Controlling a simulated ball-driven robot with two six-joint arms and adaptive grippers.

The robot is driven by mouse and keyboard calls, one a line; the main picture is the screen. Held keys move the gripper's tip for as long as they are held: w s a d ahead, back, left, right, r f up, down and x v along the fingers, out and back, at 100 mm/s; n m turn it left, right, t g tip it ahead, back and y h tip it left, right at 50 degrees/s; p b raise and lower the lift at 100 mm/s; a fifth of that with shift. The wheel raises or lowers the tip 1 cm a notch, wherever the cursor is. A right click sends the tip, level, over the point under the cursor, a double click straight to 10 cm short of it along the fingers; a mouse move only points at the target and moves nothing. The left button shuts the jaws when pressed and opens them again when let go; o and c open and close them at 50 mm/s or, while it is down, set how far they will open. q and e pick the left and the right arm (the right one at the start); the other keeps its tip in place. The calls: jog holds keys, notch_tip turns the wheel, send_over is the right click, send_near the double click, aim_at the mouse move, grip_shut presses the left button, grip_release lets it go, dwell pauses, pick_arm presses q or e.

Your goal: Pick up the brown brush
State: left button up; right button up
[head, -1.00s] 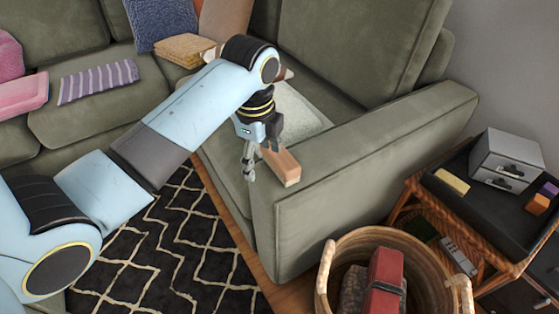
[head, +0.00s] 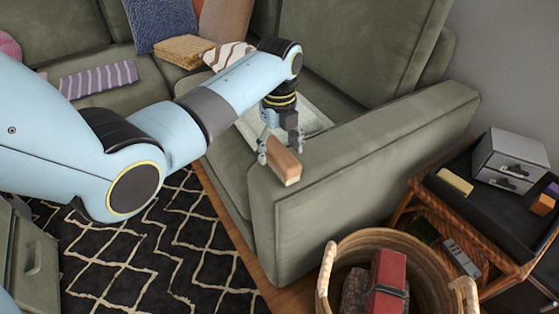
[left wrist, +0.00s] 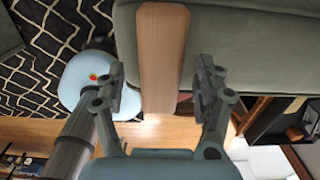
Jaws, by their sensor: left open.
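The brown brush (head: 284,165) lies on the front end of the green sofa's armrest. In the left wrist view the brush (left wrist: 163,55) is a long, light-brown wooden shape running away from me. My left gripper (head: 281,150) is open at the brush, with one finger on either side of it in the head view. In the left wrist view the open fingers of my left gripper (left wrist: 162,90) are apart, with the brush between them and visible gaps on both sides. My right gripper is not seen.
The sofa armrest (head: 375,150) runs back to the right. A wicker basket (head: 350,246) with a red item (head: 386,280) stands in front of it. A side table (head: 440,205) with a grey drawer box (head: 508,160) is at right. A patterned rug (head: 165,250) covers the floor.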

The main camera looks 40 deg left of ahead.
aim_at(279, 151)
pick_arm(q)
notch_tip(279, 151, down, 3)
jog(key=shift+f+b, duration=0.15)
jog(key=shift+b, duration=0.2)
grip_shut()
jog(key=shift+r, duration=0.2)
jog(key=r, duration=0.1)
jog(key=r+p, duration=0.1)
jog(key=r, duration=0.2)
jog(key=shift+d+r+p, duration=0.25)
jog(key=shift+d+p, duration=0.1)
jog(key=shift+p, duration=0.05)
jog(key=d+r+p, duration=0.1)
jog(key=d+r, duration=0.5)
jog(key=d, duration=0.5)
jog(key=shift+r+p, duration=0.15)
jog(key=shift+p, duration=0.2)
